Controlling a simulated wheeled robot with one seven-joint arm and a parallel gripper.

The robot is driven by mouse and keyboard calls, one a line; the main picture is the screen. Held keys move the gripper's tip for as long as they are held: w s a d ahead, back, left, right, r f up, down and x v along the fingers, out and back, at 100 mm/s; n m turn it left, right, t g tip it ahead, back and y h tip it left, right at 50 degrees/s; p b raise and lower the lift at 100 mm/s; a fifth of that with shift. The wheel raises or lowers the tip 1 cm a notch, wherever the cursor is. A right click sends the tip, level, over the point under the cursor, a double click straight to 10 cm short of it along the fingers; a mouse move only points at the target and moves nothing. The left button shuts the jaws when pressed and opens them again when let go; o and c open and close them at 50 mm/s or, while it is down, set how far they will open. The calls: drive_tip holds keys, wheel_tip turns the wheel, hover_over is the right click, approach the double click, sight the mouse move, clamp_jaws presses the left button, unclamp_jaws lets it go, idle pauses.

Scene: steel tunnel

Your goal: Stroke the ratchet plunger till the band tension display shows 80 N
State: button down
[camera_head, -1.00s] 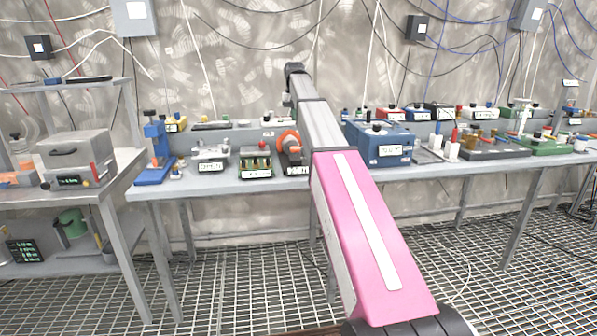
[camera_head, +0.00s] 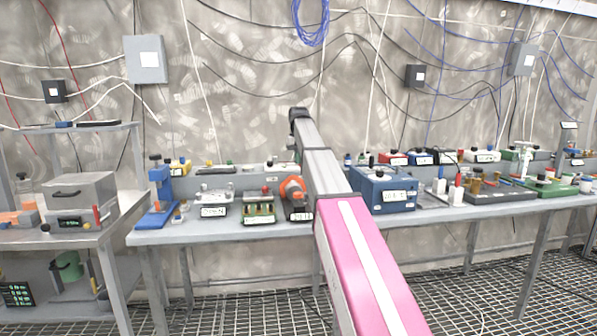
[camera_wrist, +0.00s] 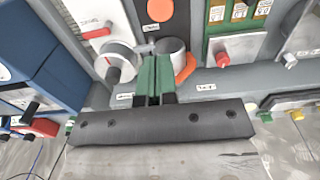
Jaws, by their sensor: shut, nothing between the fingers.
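An orange and grey device (camera_head: 292,190) stands on the bench, partly hidden behind my arm in the head view. A small display (camera_head: 301,216) sits at its front; I cannot read its digits surely. The wrist view shows the device's orange part (camera_wrist: 160,10), a grey round knob or cylinder (camera_wrist: 170,48) and an orange piece (camera_wrist: 187,68). I cannot tell which part is the ratchet plunger. My gripper (camera_wrist: 156,62) is shut and empty, its green fingers over the device beside the grey cylinder; contact is unclear. My arm hides the gripper in the head view.
A blue box with a display (camera_head: 383,190) stands right of the device. A green circuit-like unit (camera_head: 258,208) and a white-grey unit (camera_head: 214,203) stand close on its left. A shelf edge (camera_wrist: 230,80) runs behind the device. The grated floor before the bench is clear.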

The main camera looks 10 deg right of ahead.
sight(298, 193)
wheel_tip(298, 193, down, 13)
drive_tip(key=shift+r, duration=0.1)
idle(0.3)
drive_tip(key=shift+f, duration=1.4)
wheel_tip(298, 193, up, 14)
drive_tip(key=shift+r, duration=0.2)
idle(1.5)
